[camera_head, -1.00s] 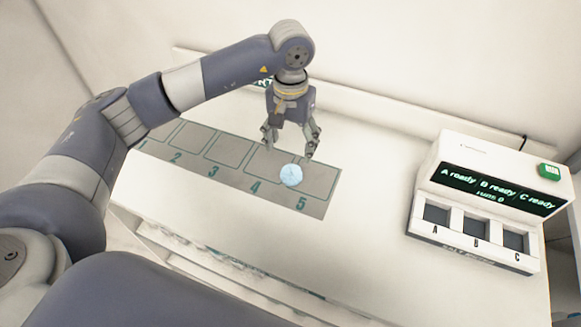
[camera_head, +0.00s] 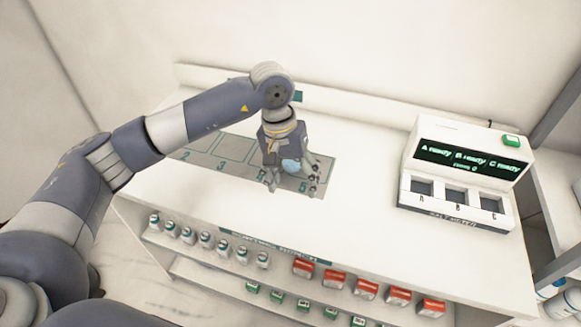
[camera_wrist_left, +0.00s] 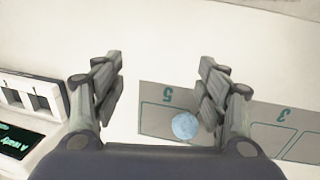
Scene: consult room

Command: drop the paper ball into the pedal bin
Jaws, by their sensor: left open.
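The paper ball (camera_head: 290,165) is a small light-blue crumpled ball on the grey numbered mat (camera_head: 232,149), near the number 5 end. In the head view my left gripper (camera_head: 293,187) points down over that end, and its fingers partly frame the ball. The left wrist view shows the two fingers (camera_wrist_left: 160,62) spread apart with nothing held. There the ball (camera_wrist_left: 184,126) lies on the square marked 5, close beside the right-hand finger in the picture. I cannot tell the height of the fingers above the mat. No pedal bin shows, and my right gripper is out of view.
A white device (camera_head: 462,175) with slots A, B, C and a green button stands on the right of the white counter (camera_head: 385,225). Shelves below hold small white bottles (camera_head: 205,240), red boxes (camera_head: 365,289) and green-white boxes. The counter front is clear.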

